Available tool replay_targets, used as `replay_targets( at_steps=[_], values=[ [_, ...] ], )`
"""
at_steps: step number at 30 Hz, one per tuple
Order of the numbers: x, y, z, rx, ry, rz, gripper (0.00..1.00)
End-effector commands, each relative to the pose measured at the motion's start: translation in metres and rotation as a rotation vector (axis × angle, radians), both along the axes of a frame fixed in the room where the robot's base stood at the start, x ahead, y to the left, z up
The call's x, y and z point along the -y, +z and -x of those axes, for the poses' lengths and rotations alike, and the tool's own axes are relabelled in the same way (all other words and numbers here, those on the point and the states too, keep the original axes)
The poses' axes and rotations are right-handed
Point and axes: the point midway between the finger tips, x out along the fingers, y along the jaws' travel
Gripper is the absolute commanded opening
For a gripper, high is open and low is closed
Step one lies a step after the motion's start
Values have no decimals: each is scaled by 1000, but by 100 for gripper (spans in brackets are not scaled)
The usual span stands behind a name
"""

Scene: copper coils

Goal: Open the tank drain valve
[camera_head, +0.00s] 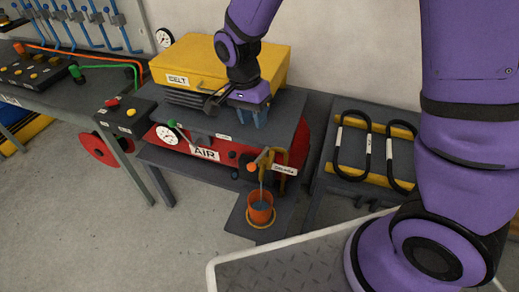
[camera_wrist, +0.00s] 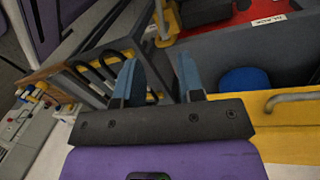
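The red air tank (camera_head: 225,153), labelled AIR, lies under a dark deck. At its right end a small valve with an orange-red knob (camera_head: 253,167) sits beside a yellow guard (camera_head: 281,158) and a white tag (camera_head: 284,170). A thin line runs from the valve down to an orange cup (camera_head: 261,208). My gripper (camera_head: 252,117) is above the deck, behind and above the valve, touching nothing that I can see. In the wrist view its blue fingers (camera_wrist: 158,80) are apart with nothing between them. The yellow guard (camera_wrist: 161,28) shows beyond them; the valve's knob is not clear there.
A yellow belt cover (camera_head: 210,62) stands left of and behind my gripper. A gauge (camera_head: 167,135) and fittings line the deck's front edge. A rack of black belts (camera_head: 353,145) is on the right. A control box (camera_head: 127,118) is left. The floor ahead is open.

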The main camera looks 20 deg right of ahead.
Motion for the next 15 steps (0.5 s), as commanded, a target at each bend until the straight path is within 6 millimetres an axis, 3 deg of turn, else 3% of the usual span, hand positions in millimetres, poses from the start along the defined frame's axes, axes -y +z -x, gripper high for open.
replay_targets(
  at_steps=[8,15],
  values=[
    [1,-23,3,-7,-9,7,36],
    [6,-65,10,-8,-8,6,36]
  ],
)
